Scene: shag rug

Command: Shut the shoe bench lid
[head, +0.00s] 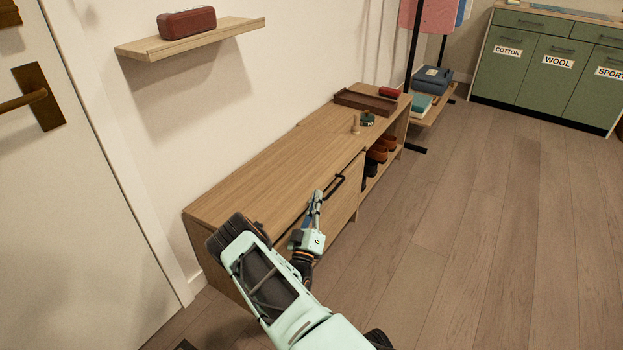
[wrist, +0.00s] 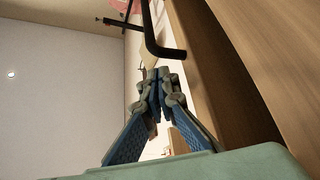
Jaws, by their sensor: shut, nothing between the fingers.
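The shoe bench (head: 245,180) is long and wooden and stands along the wall. A black bar handle (head: 336,186) sits on its front panel (head: 343,205), below the top edge; I take this panel to be the lid. The handle (wrist: 165,45) also shows large in the wrist view. A dark gap there (wrist: 220,95) separates the handled board from the wood at right, so it appears not flush. My gripper (head: 317,196) is shut and empty, close to the handle; I cannot tell if they touch. Its closed fingers (wrist: 157,80) point toward the handle. My arm hides the bench's near front.
A wall shelf (head: 190,38) holds a red box (head: 187,22). The floor at right is clear.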

